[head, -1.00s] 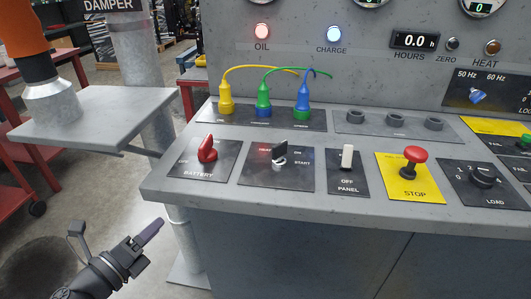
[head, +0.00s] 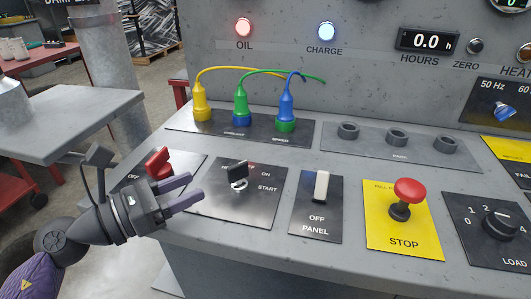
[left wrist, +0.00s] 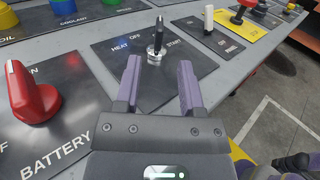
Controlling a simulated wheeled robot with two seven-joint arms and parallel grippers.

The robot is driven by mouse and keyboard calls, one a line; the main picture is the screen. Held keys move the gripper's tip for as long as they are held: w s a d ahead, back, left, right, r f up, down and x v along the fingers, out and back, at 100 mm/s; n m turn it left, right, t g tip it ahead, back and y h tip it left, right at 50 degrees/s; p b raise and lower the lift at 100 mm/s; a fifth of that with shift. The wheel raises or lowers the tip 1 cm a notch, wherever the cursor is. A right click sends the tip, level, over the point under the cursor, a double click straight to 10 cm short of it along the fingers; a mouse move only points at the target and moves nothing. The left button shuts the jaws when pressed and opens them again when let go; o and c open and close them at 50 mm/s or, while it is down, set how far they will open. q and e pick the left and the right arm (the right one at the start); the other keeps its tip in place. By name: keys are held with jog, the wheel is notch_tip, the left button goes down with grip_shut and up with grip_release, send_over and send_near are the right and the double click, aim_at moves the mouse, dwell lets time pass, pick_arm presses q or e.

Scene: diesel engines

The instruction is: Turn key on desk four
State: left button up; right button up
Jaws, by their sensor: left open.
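The key (head: 237,174) has a black head and stands in a silver switch on a dark plate (head: 238,200) marked HEAT, ON and START. In the left wrist view the key (left wrist: 158,35) stands upright, ahead of the fingers. My left gripper (head: 186,191) is open and empty, with its two purple fingers (left wrist: 162,95) pointing towards the key. It is at the desk's front edge, short of the key and apart from it. My right gripper is not in the head view; what shows at the lower right of the left wrist view is unclear.
The red battery knob (head: 158,164) is close beside my left gripper. Right of the key are the white panel switch (head: 321,186) and red stop button (head: 409,191). Yellow, green and blue plugs (head: 240,103) stand behind. A grey side table (head: 70,120) is at left.

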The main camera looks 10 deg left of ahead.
aim_at(227, 171)
pick_arm(q)
jog(key=x, duration=0.9)
jog(key=shift+w+d, duration=0.2)
grip_shut()
